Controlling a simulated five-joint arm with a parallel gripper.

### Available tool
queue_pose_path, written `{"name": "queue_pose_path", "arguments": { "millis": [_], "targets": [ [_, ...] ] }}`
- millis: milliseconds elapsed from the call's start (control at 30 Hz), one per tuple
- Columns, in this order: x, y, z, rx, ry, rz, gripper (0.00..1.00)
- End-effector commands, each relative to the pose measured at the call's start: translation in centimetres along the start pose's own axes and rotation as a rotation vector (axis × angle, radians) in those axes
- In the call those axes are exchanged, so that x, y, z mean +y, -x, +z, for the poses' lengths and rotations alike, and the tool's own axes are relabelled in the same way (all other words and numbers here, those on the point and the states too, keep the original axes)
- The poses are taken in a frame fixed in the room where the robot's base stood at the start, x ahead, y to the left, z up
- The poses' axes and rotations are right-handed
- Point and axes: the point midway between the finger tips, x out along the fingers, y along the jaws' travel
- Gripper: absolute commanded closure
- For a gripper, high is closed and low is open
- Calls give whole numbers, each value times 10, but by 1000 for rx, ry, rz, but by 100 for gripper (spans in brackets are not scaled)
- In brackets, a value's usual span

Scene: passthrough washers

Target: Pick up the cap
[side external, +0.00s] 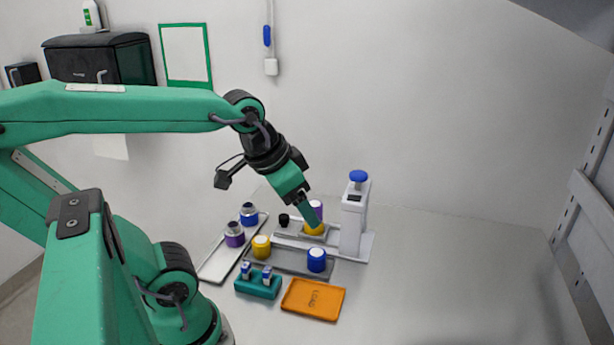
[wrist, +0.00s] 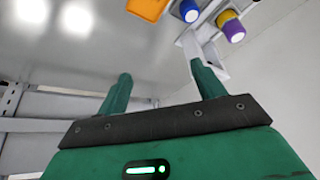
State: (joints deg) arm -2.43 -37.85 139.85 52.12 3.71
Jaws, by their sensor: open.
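I cannot tell for sure which piece is the cap. A yellow round piece (side external: 314,231) sits on the grey base of a white press-like stand (side external: 352,215). A purple piece with a white top (side external: 316,208) stands just behind it. In the side view my gripper (side external: 311,221) points down at the yellow piece, its fingers overlapping it; contact is unclear. In the wrist view my gripper (wrist: 160,70) is open with nothing between the fingers. There, a purple and yellow piece with a white top (wrist: 232,28) and a blue one (wrist: 188,11) show above the right finger.
A grey tray (side external: 290,263) holds a yellow jar (side external: 261,246) and a blue jar (side external: 317,260). A white tray (side external: 217,265) holds purple and blue jars. A teal block (side external: 257,286) with two vials and an orange tray (side external: 313,300) lie in front. The table's right side is clear.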

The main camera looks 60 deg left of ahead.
Motion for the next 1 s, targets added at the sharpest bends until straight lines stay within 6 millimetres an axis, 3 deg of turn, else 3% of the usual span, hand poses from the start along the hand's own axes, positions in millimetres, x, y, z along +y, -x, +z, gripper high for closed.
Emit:
{"name": "queue_pose_path", "arguments": {
  "millis": [500, 1000],
  "targets": [
    [-60, -39, -58, -181, -101, -28, 32],
    [-142, -106, -86, -349, -191, 17, 32]
  ]
}}
